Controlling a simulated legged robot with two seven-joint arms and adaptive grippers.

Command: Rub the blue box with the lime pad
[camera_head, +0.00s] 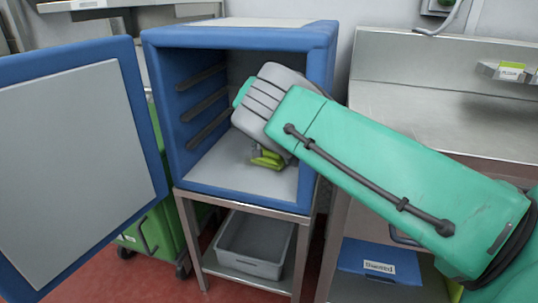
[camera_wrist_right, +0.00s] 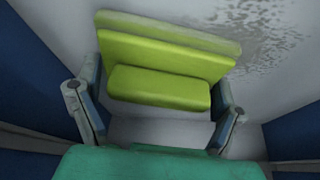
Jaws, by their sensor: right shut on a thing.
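The blue box (camera_head: 237,37) stands open on a metal stand, with its door (camera_head: 75,150) swung out to the left. My right arm reaches in through the opening from the right. My right gripper (camera_wrist_right: 155,105) is shut on the lime pad (camera_wrist_right: 165,60). In the head view the pad (camera_head: 267,160) shows below the wrist, low over the box's grey floor (camera_head: 235,175). In the wrist view the pad lies close against a grey inner surface (camera_wrist_right: 270,75) that has a speckled patch to the right of the pad. I cannot tell for certain whether they touch. My left gripper is not in view.
Dark shelf rails (camera_head: 205,102) line the box's left inner wall. A grey bin (camera_head: 255,245) sits on the stand's lower shelf. A green cart (camera_head: 150,240) stands behind the door. A metal counter (camera_head: 430,120) is at the right, with a blue case (camera_head: 375,262) below.

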